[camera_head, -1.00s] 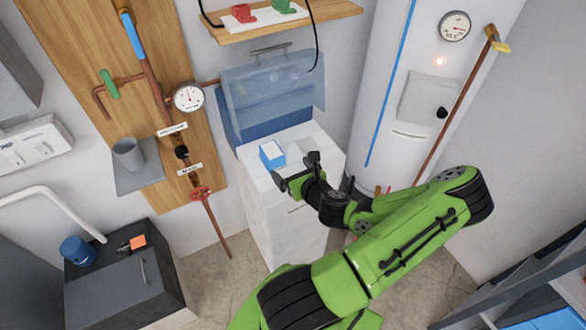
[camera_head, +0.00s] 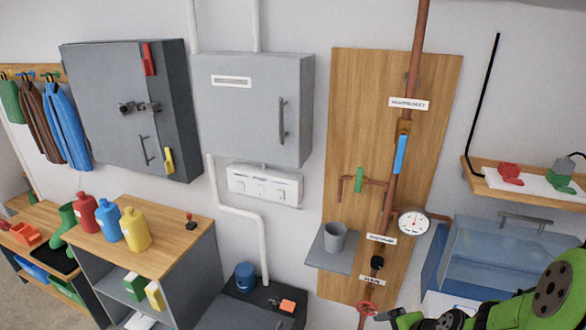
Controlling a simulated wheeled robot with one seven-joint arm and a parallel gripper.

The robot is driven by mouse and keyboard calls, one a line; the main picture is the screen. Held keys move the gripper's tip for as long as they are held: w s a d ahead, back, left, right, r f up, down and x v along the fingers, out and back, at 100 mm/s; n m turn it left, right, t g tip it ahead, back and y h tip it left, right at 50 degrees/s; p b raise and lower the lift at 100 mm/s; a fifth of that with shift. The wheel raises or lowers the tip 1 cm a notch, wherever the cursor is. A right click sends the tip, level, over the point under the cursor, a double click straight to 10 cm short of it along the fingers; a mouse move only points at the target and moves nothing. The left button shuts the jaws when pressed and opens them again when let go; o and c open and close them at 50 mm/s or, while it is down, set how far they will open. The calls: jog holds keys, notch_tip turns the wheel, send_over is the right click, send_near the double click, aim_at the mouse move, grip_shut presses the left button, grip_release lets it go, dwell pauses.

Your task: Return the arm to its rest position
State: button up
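My green arm (camera_head: 550,290) shows in the lower right corner of the head view, with a dark joint cap, and runs out of the right edge. A small dark grey part (camera_head: 577,156) at the right edge, by the shelf, may be a tip of my gripper. The rest of the gripper is outside the picture, so its opening and whether it holds anything cannot be told.
A wooden panel (camera_head: 345,130) carries copper pipes, a gauge (camera_head: 413,223) and a red valve (camera_head: 367,308). A shelf (camera_head: 530,191) with a red clamp (camera_head: 509,172) is right. Grey cabinets (camera_head: 255,110) and colored bottles (camera_head: 108,218) are left.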

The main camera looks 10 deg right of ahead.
jog(key=s+a+r+n+h, duration=0.1)
jog(key=s+a+r+n, duration=0.5)
jog(key=r+n, duration=0.2)
jog(key=s+a+r+n+h, duration=0.1)
jog(key=s+a+r+n, duration=0.5)
jog(key=r, duration=0.4)
jog(key=a+n, duration=0.1)
jog(key=n, duration=0.1)
jog(key=shift+n, duration=0.4)
jog(key=shift+s, duration=0.15)
